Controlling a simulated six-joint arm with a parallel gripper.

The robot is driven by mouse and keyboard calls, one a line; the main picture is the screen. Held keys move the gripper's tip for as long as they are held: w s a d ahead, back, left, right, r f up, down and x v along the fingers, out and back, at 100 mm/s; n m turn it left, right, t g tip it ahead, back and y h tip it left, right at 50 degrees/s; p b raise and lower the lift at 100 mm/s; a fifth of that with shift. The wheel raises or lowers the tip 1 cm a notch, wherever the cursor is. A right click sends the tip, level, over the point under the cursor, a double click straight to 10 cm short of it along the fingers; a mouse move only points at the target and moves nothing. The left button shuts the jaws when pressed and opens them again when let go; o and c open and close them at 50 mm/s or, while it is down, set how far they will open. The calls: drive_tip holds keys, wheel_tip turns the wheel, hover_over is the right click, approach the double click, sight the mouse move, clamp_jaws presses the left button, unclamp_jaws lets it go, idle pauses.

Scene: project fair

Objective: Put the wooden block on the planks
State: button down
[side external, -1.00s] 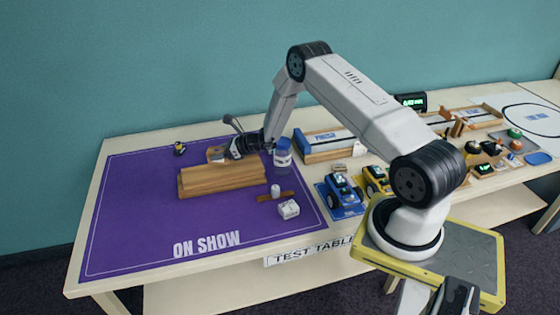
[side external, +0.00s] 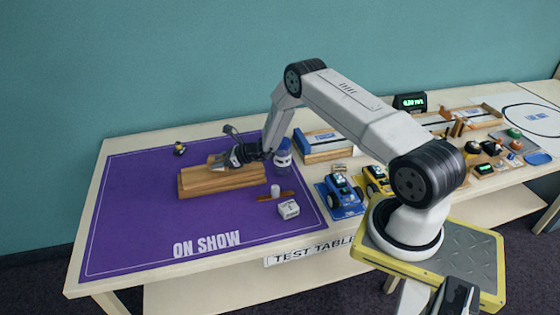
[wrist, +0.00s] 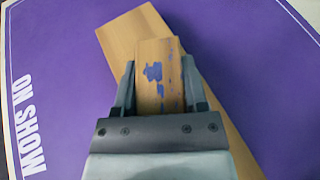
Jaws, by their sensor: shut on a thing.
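The wooden block (wrist: 157,85), light brown with blue paint patches, sits between the two fingers of my gripper (wrist: 158,66), which is shut on it. In the side view the block (side external: 216,162) is low over the top of the planks, partly hidden by my gripper (side external: 226,161). The planks (side external: 222,182) lie as a long brown stack on the purple mat. In the wrist view the planks (wrist: 125,36) run diagonally beneath the block, at an angle to it. I cannot tell whether the block touches them.
The purple mat (side external: 130,220) is clear at left and front. A blue jar (side external: 283,160) stands close right of my gripper. A white cube (side external: 288,209) and a small white cylinder (side external: 275,190) are in front. A blue toy car (side external: 340,195) stands farther right.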

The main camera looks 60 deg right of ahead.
drive_tip(key=shift+f, duration=0.15)
drive_tip(key=shift+c, duration=0.6)
unclamp_jaws()
drive_tip(key=v, duration=1.2)
drive_tip(key=shift+r, duration=0.25)
drive_tip(key=shift+a, duration=0.1)
